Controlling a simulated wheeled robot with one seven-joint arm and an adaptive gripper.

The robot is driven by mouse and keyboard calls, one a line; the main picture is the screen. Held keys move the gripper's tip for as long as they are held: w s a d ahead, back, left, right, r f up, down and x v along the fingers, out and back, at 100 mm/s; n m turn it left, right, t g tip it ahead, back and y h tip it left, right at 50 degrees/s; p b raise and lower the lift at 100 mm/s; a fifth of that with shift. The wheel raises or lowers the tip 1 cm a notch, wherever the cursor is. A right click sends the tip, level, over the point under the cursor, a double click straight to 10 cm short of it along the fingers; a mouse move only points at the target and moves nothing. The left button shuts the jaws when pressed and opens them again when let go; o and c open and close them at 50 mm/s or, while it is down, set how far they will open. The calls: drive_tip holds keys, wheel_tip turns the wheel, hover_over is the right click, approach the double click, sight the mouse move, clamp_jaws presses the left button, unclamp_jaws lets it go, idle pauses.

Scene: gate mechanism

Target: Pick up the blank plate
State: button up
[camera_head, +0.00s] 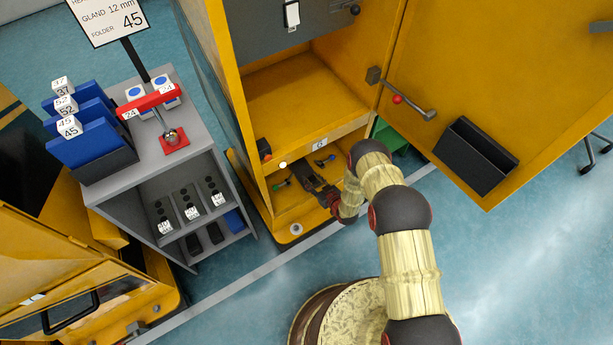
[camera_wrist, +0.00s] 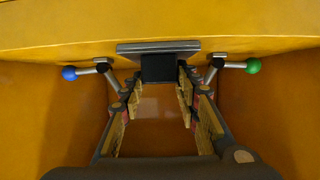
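The blank plate looks to be the grey plate (camera_wrist: 158,46) with a black block (camera_wrist: 158,68) at its middle, in the wrist view. It lies at the far wall of a yellow compartment. A lever with a blue knob (camera_wrist: 69,73) is at its left and one with a green knob (camera_wrist: 253,66) at its right. My gripper (camera_wrist: 160,84) is open, with its fingertips on either side of the black block; I cannot tell whether they touch it. In the head view my gripper (camera_head: 322,190) reaches into the lower compartment of the yellow cabinet and partly hides the plate.
The yellow cabinet (camera_head: 232,100) has an open door (camera_head: 490,60) at the right, with a black box (camera_head: 475,155) on it. A grey shelf unit (camera_head: 190,135) stands at the left, with blue folders and a red lever (camera_head: 152,101). The compartment walls are close around my gripper.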

clamp_jaws()
drive_tip(key=shift+r, duration=0.15)
idle(0.4)
